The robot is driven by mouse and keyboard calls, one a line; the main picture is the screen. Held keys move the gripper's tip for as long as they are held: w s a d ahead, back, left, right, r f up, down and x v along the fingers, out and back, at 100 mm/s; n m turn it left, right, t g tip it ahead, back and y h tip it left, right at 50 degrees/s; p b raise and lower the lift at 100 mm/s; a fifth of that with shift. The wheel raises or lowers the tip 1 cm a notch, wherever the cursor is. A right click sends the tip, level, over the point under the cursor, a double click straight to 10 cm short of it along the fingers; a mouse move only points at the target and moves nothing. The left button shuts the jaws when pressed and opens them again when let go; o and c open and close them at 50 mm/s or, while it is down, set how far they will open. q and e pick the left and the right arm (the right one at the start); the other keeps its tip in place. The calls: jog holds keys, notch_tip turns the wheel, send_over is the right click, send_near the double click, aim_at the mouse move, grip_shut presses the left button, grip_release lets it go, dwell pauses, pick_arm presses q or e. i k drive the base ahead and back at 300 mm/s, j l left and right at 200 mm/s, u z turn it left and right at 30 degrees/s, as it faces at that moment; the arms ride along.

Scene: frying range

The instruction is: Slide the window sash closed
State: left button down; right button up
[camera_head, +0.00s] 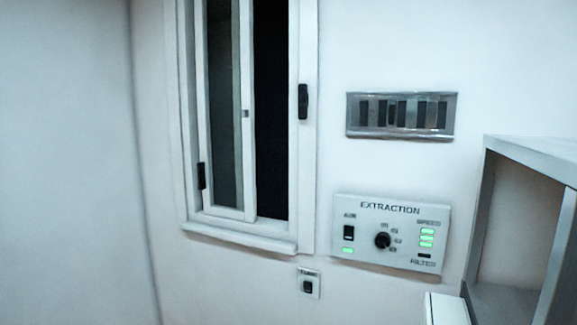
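The window (308,170) is set in the white wall, left of the middle of the head view. Its white-framed sash (247,150) stands in the left part of the frame, with a greyish pane. To the right of the sash is a dark open gap (271,110). A small catch shows on the sash's right stile. A black handle (303,102) sits on the right side of the window, and another black piece (202,176) is low on the left side. The window's top is cut off. Neither of my grippers is in view.
Right of the window are a metal vent grille (450,115) and an EXTRACTION control panel (390,234) with green lights. A small switch (308,285) is below the sill. A grey open shelf unit (530,148) stands at the right edge. The wall left of the window is bare.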

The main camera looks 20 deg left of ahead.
aim_at(204, 167)
jog(key=i+j, duration=0.25)
jog(key=j, duration=0.2)
jog(key=i+j, duration=0.2)
jog(key=j, duration=0.25)
jog(key=i+j, duration=0.25)
jog(key=j, duration=0.15)
jog(key=i+j, duration=0.25)
jog(key=j, duration=0.2)
jog(key=i+j, duration=0.25)
jog(key=j, duration=0.2)
jog(key=i+j, duration=0.2)
jog(key=j, duration=0.25)
jog(key=i+j, duration=0.1)
jog(key=j, duration=0.25)
jog(key=i+j, duration=0.1)
jog(key=j, duration=0.2)
